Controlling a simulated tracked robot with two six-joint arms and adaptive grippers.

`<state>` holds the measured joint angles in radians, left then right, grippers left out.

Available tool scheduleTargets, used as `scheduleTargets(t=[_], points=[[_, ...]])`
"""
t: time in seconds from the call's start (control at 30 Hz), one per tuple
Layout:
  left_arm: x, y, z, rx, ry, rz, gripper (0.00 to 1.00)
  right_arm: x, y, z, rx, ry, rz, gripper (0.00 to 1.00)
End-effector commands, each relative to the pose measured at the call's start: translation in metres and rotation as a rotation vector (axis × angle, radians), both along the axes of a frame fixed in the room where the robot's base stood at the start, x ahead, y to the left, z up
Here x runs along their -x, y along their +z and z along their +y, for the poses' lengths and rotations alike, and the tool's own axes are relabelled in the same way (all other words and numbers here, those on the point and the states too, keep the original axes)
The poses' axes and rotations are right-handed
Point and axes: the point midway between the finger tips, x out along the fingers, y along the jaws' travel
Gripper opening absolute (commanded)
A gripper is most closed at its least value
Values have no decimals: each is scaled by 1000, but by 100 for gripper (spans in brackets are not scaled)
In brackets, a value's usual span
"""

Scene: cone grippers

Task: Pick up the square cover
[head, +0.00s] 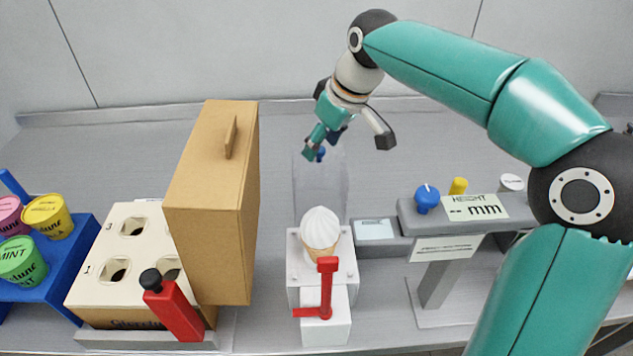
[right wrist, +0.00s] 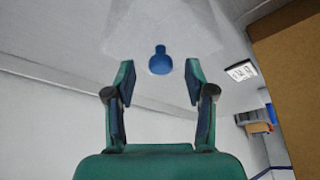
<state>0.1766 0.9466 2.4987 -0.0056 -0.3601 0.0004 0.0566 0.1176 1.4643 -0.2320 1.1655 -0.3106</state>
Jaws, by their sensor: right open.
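The clear square cover (head: 322,190) stands behind the ice cream cone and is nearly see-through. A small blue knob (head: 320,154) is on its top. My right gripper (head: 347,146) is open and empty above the cover, with one fingertip close to the knob in the head view. In the right wrist view the blue knob (right wrist: 160,62) shows between the open fingertips (right wrist: 159,72), apart from both, and the pale cover (right wrist: 165,28) shows beyond it. My left gripper is in neither view.
A tall brown box (head: 210,215) with a top handle stands left of the cover. A cone (head: 320,228) sits on a white stand in front. A height gauge (head: 460,210) stands right. A holed block (head: 125,245) and blue tub rack (head: 60,265) are left.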

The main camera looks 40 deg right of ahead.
Motion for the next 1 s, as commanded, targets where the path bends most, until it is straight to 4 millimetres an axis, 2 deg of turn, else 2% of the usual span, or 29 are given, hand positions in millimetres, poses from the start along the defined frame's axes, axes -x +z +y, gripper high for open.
scheduleTargets(t=[0.1,0.37,0.7,1.0], points=[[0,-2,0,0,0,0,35,-4,-12,1,0,0,1,54],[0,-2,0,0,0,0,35,-5,-13,1,1,0,-1,54],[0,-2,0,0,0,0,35,-5,-13,1,1,0,-1,0],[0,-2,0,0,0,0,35,-5,-13,1,0,0,-2,0]])
